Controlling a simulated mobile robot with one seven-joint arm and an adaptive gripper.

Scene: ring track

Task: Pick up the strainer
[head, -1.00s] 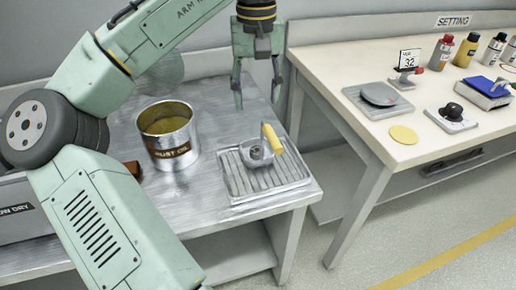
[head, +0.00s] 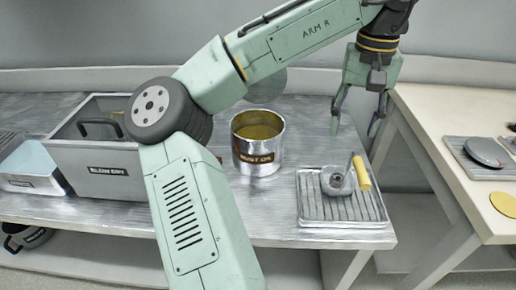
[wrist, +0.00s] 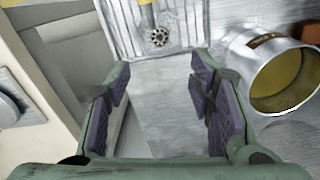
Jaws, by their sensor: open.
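What looks like the strainer, a small grey round piece (head: 338,182) with a yellow handle (head: 361,173), sits on a ribbed metal tray (head: 310,211) at the right front of the steel bench. In the wrist view its perforated end (wrist: 158,37) shows near the top, beyond my fingers, on the tray (wrist: 185,20). My gripper (head: 356,132) is open and empty, fingers pointing down. It hangs in the air behind the strainer, near the bench's right edge, apart from it. In the wrist view the gap between the purple pads (wrist: 160,105) shows only bare bench.
A steel can (head: 258,158) of yellowish liquid stands left of the tray; it is close right of my fingers in the wrist view (wrist: 270,65). A grey bin (head: 92,155) stands at the left. A cream table (head: 450,110) adjoins at right, beyond a gap.

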